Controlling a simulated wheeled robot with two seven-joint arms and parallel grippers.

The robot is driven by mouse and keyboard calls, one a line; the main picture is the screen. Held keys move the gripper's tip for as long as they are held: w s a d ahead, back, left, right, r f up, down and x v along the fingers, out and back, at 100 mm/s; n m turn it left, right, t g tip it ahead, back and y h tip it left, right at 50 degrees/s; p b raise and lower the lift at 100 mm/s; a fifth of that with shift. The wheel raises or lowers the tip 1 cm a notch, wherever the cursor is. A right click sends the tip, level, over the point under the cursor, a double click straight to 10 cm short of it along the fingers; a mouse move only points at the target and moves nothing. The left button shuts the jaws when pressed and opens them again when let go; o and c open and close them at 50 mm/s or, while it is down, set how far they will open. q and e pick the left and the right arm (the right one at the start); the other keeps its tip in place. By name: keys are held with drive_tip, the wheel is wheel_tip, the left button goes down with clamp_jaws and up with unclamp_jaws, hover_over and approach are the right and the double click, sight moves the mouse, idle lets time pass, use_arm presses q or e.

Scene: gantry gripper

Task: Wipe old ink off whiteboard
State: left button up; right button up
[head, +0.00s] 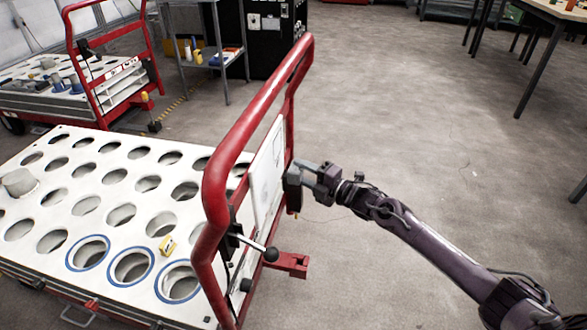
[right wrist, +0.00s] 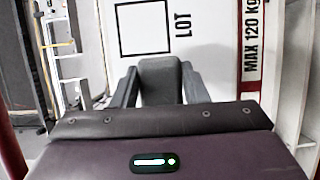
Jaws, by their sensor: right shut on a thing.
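The whiteboard (head: 267,170) is a white panel mounted upright inside the red handle frame of a cart. No loose ink marks can be made out on the part in sight. My right gripper (head: 308,181) is shut on a dark grey block, likely an eraser (head: 293,188), at the board's right edge. The eraser (right wrist: 160,80) sits between both fingers in the wrist view; whether it touches the board is unclear. My left gripper is out of view.
A black-knobbed lever (head: 255,247) and red bracket (head: 290,263) stick out below the board. Another cart stands back left. Floor at right is open.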

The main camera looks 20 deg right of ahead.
drive_tip(key=shift+s+d, duration=0.2)
drive_tip(key=shift+d, duration=0.1)
drive_tip(key=shift+d, duration=0.1)
drive_tip(key=shift+s+d+p, duration=0.45)
drive_tip(key=shift+s+d, duration=0.4)
drive_tip(key=shift+d, duration=0.3)
